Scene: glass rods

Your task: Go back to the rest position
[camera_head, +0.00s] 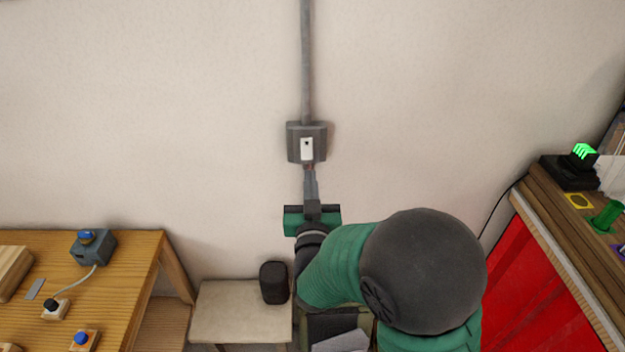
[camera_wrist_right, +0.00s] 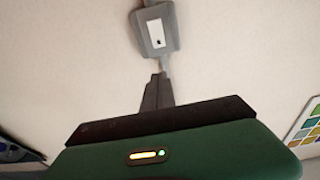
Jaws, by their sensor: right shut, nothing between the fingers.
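My right arm reaches up from the bottom of the head view toward the wall. Its gripper (camera_head: 311,180) is shut and empty, with the fingers pointing at a grey wall box (camera_head: 293,143) with a white switch plate (camera_head: 307,149). The fingertips are just below the plate in the picture; I cannot tell whether they touch the box. In the right wrist view the closed fingers (camera_wrist_right: 160,82) point at the same box (camera_wrist_right: 145,42), with its white plate (camera_wrist_right: 155,33) showing. My left gripper is not in view.
A grey conduit (camera_head: 306,60) runs up from the box. A wooden table (camera_head: 120,285) with blue-button devices is at left. A pale stool (camera_head: 235,312) with a dark cylinder (camera_head: 274,282) stands beside my arm. A brown bench (camera_head: 560,220) with a red front is at right.

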